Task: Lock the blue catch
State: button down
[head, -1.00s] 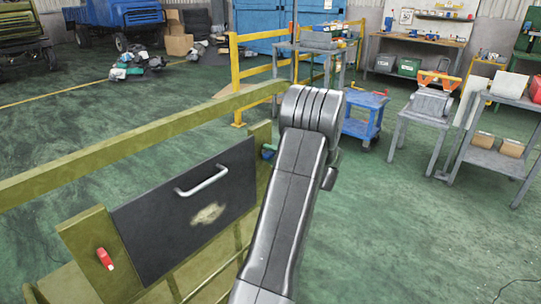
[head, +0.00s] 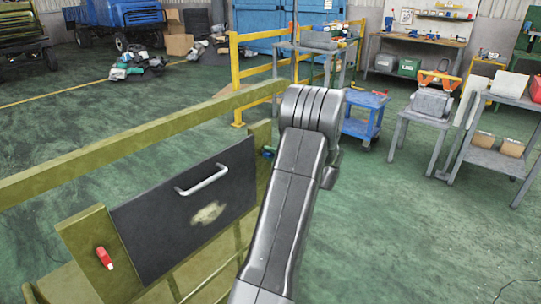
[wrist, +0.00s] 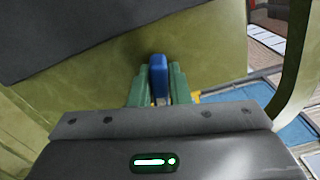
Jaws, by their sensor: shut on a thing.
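The blue catch (wrist: 158,66) stands upright between the two green fingers of my gripper (wrist: 159,86) in the wrist view. The fingers are shut on its sides. In the head view the catch (head: 267,153) is a small blue spot on the olive post at the right end of the dark panel (head: 190,215). My arm hides most of my gripper there. A red catch (head: 104,257) sits on the olive post at the panel's left end, apart from my gripper.
The panel carries a pale bar handle (head: 202,180). A long olive rail (head: 120,150) runs above and behind it. A blue cart (head: 368,118) and a grey table (head: 425,110) stand farther back right.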

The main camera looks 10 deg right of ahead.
jog(key=m, duration=0.3)
jog(key=shift+m+p, duration=0.3)
jog(key=shift+m, duration=0.1)
jog(key=m+p, duration=0.1)
jog(key=m, duration=0.2)
jog(key=shift+m, duration=0.3)
jog(key=m+p, duration=0.2)
jog(key=m, duration=0.2)
jog(key=shift+m+p, duration=1)
jog(key=shift+m, duration=0.7)
jog(key=c, duration=1.4)
grip_release()
